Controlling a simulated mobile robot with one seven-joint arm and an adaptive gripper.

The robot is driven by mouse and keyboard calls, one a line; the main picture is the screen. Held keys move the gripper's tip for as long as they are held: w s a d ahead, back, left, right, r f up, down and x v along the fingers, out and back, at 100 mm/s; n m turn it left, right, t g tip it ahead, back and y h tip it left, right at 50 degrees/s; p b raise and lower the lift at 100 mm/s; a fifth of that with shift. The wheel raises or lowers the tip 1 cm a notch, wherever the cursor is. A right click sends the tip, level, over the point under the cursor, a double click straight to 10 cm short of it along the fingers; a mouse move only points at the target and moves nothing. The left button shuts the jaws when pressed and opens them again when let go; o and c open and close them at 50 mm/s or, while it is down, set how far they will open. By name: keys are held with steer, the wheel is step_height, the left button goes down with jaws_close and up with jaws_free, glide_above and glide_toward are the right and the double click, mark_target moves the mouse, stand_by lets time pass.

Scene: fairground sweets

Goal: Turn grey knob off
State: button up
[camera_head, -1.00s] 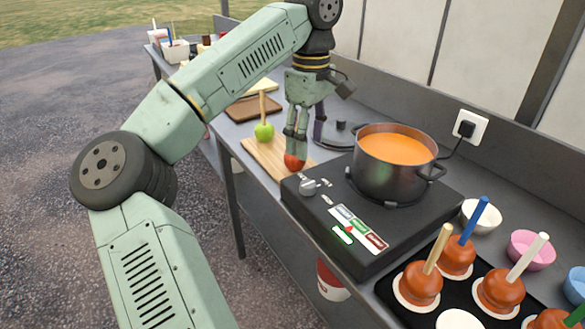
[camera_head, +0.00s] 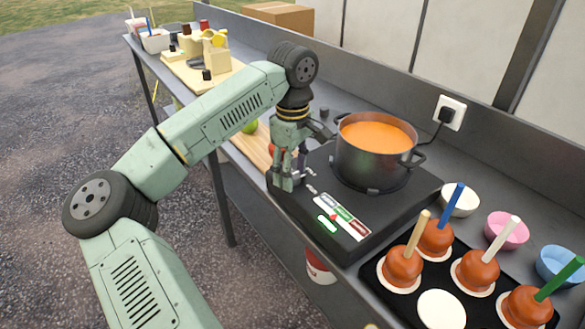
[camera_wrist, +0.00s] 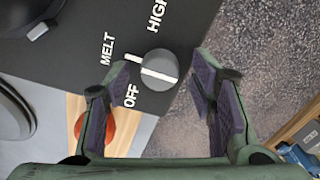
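The grey knob (camera_wrist: 160,66) sits on the front corner of the black cooker (camera_head: 262,205), with white labels OFF, MELT and HIGH around it. Its white line slants, its left end facing the side between MELT and OFF; I cannot tell the exact setting. My gripper (camera_head: 287,180) is low over that corner and hides most of the knob in the head view. In the wrist view my gripper (camera_wrist: 160,78) is open, one finger on each side of the knob, with gaps showing. A pot (camera_head: 372,165) of orange liquid stands on the cooker.
A wooden board (camera_head: 248,150) with apples lies behind my gripper. A black tray (camera_head: 398,302) of coated apples and several small bowls are at the right.

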steer(key=c, duration=1.1)
steer(key=shift+c, duration=0.2)
steer(key=shift+n+b, duration=0.35)
steer(key=shift+n, duration=0.05)
steer(key=shift+f+n+b, duration=0.15)
steer(key=shift+n+b, duration=0.6)
steer(key=shift+n, duration=0.25)
steer(key=n+b, duration=0.2)
steer(key=n, duration=0.2)
steer(key=shift+n, duration=0.3)
steer(key=n+b, duration=0.2)
steer(key=n, duration=0.4)
steer(key=shift+n, duration=0.4)
